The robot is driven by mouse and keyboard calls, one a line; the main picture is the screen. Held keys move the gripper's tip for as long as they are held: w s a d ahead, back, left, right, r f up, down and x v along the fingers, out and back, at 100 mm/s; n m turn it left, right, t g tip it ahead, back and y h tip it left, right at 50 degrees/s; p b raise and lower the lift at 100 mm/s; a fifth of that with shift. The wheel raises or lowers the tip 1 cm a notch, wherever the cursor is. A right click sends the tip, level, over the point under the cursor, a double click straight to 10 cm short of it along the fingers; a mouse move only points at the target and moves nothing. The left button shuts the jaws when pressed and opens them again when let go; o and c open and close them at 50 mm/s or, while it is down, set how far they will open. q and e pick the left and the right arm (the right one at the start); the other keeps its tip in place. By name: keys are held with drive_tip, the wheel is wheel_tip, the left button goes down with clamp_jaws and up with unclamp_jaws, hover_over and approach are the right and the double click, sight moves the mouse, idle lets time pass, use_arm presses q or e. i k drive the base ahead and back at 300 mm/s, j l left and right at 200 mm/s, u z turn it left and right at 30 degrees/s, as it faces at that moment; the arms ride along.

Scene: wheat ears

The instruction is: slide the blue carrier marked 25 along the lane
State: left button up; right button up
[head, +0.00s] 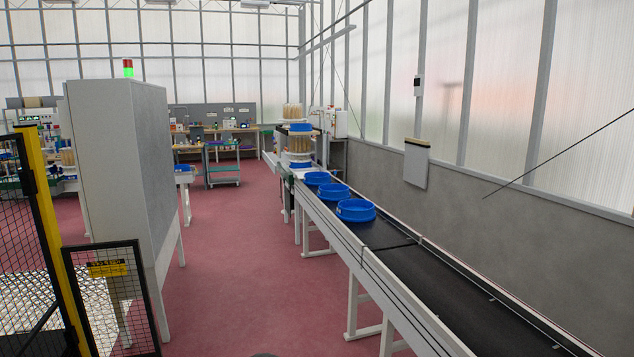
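Three round blue carriers stand in a row on the dark belt of a long lane (460,275). The nearest carrier (356,211) is the largest in view, the middle carrier (333,191) is just behind it, and the far carrier (317,178) is beyond that. They look empty, and I cannot read a number on any of them, so I cannot tell which is marked 25. Farther up the lane, blue-and-white holders with upright straw-coloured ears (299,146) stand close together. Neither of my grippers is in view.
The lane runs along the right wall on white legs. A grey cabinet (120,160) and a yellow-posted mesh fence (45,230) stand at the left. The red floor (240,270) between them is clear.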

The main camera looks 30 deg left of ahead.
sight(317, 178)
drive_tip(key=i+j+u, duration=0.85)
drive_tip(key=i+u, duration=0.4)
drive_tip(key=i, duration=0.25)
drive_tip(key=i+u, duration=0.1)
drive_tip(key=i, duration=3.75)
drive_tip(key=i+j+z, duration=0.2)
drive_tip(key=i+z, duration=0.3)
drive_tip(key=i, duration=0.15)
drive_tip(key=i+j+z, duration=0.95)
drive_tip(key=i+j, duration=0.1)
drive_tip(key=i, duration=0.05)
